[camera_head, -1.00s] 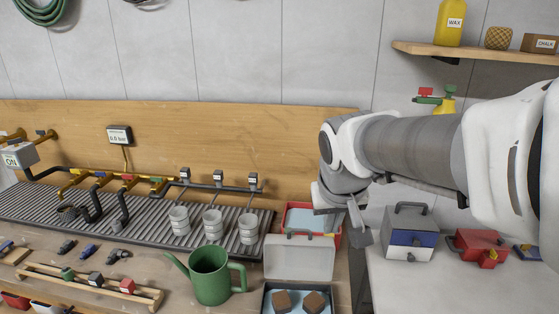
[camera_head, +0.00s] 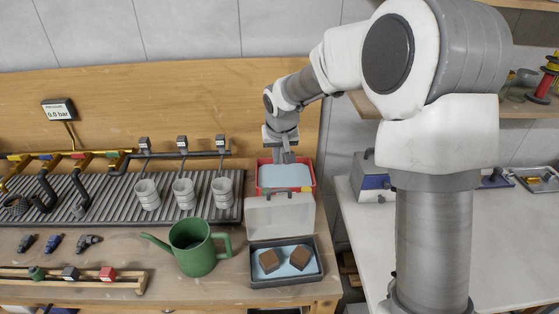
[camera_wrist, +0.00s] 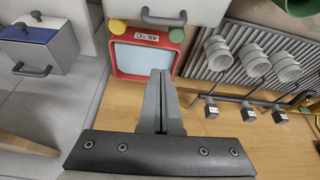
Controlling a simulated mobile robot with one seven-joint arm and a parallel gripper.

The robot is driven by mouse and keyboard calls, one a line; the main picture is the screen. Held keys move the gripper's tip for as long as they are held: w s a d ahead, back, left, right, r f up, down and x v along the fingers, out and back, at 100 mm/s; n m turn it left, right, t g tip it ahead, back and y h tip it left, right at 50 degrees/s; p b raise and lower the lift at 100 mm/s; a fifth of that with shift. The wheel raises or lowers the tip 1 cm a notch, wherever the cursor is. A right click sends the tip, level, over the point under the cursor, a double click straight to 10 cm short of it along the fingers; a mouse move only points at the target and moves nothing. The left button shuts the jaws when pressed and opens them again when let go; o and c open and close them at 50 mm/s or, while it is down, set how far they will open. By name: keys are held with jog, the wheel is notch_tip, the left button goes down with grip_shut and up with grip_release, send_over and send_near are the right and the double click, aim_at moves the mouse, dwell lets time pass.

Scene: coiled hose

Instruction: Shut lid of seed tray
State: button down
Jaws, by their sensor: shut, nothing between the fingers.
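The seed tray (camera_head: 318,282) is a dark grey box at the front edge of the bench, with two brown blocks (camera_head: 300,257) on its pale blue inside. Its pale lid (camera_head: 280,220) stands open, roughly upright at the tray's back edge. In the wrist view the lid (camera_wrist: 205,10) is at the top, with a dark bar handle (camera_wrist: 163,17). My gripper (camera_head: 286,160) is above the red-rimmed tray behind the lid. It is shut and empty, its fingers (camera_wrist: 160,75) pointing toward the lid and apart from it.
The red-rimmed tray (camera_head: 260,178) with a pale blue inside stands behind the lid. A green watering can (camera_head: 196,250) stands left of the seed tray. Grey pots (camera_head: 184,193) stand on the ribbed drain. A blue-and-white box (camera_wrist: 38,45) sits on the side bench.

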send_over(279, 196)
jog(key=w, duration=0.4)
notch_tip(279, 196, down, 8)
jog(key=s+p, duration=0.1)
jog(key=s, duration=0.2)
jog(key=shift+s+r, duration=0.15)
jog(key=shift+s, duration=0.2)
jog(key=shift+s+b, duration=0.1)
jog(key=shift+b, duration=0.65)
jog(key=shift+s+r+t+b, duration=0.1)
jog(key=shift+s+t+b, duration=0.2)
jog(key=shift+b, duration=0.3)
